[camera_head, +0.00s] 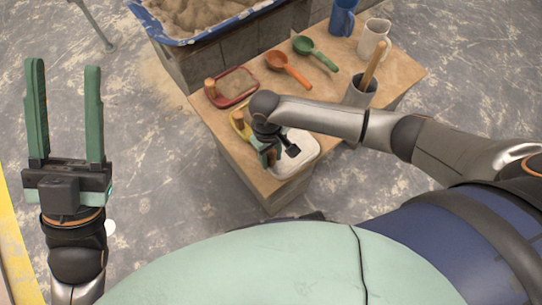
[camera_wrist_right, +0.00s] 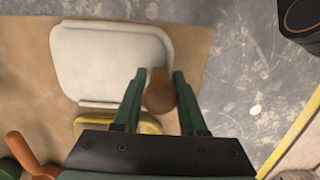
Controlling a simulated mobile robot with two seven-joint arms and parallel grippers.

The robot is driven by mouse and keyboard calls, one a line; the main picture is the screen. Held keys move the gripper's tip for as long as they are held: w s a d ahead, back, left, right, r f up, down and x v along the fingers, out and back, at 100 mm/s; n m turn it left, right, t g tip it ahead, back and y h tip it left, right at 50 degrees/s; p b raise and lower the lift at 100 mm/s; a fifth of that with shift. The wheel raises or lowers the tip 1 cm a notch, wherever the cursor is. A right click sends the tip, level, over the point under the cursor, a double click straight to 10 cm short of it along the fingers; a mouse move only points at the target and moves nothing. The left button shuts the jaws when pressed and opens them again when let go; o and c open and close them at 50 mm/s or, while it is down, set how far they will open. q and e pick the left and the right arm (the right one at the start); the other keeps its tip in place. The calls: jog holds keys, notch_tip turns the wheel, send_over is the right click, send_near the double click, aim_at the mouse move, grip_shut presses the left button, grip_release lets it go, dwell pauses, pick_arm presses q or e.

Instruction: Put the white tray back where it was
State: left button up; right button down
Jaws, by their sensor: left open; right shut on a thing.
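The white tray (camera_head: 303,146) is at the near end of the wooden table, by its right edge, partly hidden by my right gripper (camera_head: 272,155). In the right wrist view the white tray (camera_wrist_right: 108,62) shows nearly whole. My right gripper's fingers are closed around a brown wooden knob (camera_wrist_right: 159,95) at the tray's corner. I cannot tell whether the tray touches the table or hangs just above it. My left gripper (camera_head: 64,70) is open and empty, over the floor at the left.
A yellow tray (camera_wrist_right: 92,125) lies close beside the white one, and a red tray of sand (camera_head: 236,85) beyond it. A blue sand tub (camera_head: 205,32) is behind.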

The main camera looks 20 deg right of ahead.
jog(key=shift+c, duration=2.3)
grip_release()
jog(key=shift+r, duration=0.2)
jog(key=r, duration=0.1)
jog(key=r+p, duration=0.2)
jog(key=shift+w+r, duration=0.25)
jog(key=shift+r, duration=0.15)
notch_tip(320, 180, up, 3)
jog(key=shift+w+a+r+p, duration=0.1)
jog(key=shift+w+r+p, duration=0.05)
jog(key=shift+p, duration=0.5)
jog(key=r, duration=0.1)
jog(key=r+p, duration=0.1)
jog(key=r, duration=0.2)
jog(key=shift+w, duration=0.25)
pick_arm(q)
jog(key=w+a+f+n+g+y, duration=0.1)
jog(key=w+f+n+g+y, duration=0.1)
jog(key=f+y, duration=0.3)
jog(key=w+f+n+g+y, duration=0.1)
jog(key=w+f+n+y, duration=0.3)
jog(key=f, duration=0.5)
jog(key=shift+w+a+n+g+y, duration=0.4)
jog(key=shift+w+n, duration=0.2)
jog(key=shift+n, duration=0.1)
pick_arm(e)
jog(key=shift+a+r, duration=0.1)
jog(key=shift+r, duration=0.15)
